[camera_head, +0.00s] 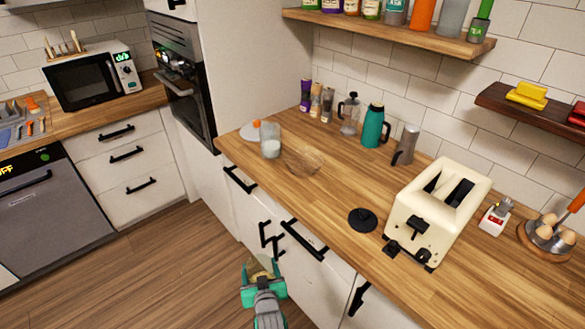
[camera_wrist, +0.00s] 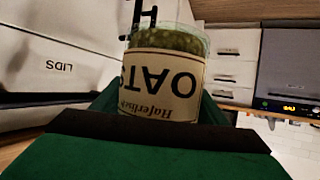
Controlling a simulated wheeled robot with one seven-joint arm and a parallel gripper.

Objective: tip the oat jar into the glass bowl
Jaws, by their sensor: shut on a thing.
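My gripper (camera_head: 263,287), with green fingers, is shut on the oat jar (camera_head: 259,266), low in front of the white cabinet fronts and below the counter edge. In the wrist view, the jar (camera_wrist: 155,85) fills the middle, with a cream label reading OATS and grainy contents showing above it. Its lettering appears inverted in that view. Part of the jar is hidden behind the green fingers. The clear glass bowl (camera_head: 304,160) stands on the wooden counter, up and to the right of my gripper and well apart from it. Its contents are hard to make out.
A glass container (camera_head: 270,140) with pale contents stands just left of the bowl. A black round lid (camera_head: 362,220) and a cream toaster (camera_head: 437,210) are to the right. A teal flask (camera_head: 374,127) and moka pot (camera_head: 349,113) stand behind. The counter (camera_head: 325,200) in front of the bowl is clear.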

